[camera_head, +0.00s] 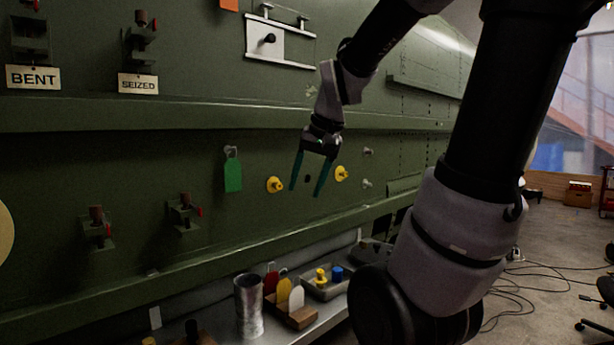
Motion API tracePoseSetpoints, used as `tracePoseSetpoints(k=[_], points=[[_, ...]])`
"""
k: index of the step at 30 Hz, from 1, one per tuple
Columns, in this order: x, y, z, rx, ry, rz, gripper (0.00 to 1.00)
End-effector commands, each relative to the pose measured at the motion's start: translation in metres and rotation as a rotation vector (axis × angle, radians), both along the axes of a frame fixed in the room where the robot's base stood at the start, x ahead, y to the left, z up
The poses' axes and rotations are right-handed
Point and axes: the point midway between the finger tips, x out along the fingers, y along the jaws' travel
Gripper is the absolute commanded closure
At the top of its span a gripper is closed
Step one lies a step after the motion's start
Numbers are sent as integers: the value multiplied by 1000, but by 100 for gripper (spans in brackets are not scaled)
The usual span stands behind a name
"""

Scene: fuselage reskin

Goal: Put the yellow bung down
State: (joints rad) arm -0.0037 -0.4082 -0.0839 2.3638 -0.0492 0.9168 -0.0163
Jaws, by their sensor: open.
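My gripper (306,190) is open, with its two teal fingers pointing down in front of the green fuselage panel. One yellow bung (275,185) sits on the panel just left of the fingers. Another yellow bung (341,173) sits on the panel just right of them. I cannot tell which yellow bung the task means.
A metal canister (249,305) and a wooden holder (292,314) with red, yellow and white tags stand on the shelf (327,322). A green tag (232,172) hangs on the panel. Clamps (185,214) project from the panel at left. Cables lie on the floor at right.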

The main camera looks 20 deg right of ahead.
Motion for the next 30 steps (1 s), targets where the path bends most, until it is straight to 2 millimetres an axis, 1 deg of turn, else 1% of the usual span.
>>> tracePoseSetpoints(k=[1,3,6,9,14,30], points=[[-17,7,11,4,-47,9,42],[-36,16,20,8,-96,20,42],[-57,26,29,12,-151,31,42],[-71,31,32,13,-186,38,42],[-79,34,33,12,-205,42,42],[-78,34,33,13,-204,42,42]])
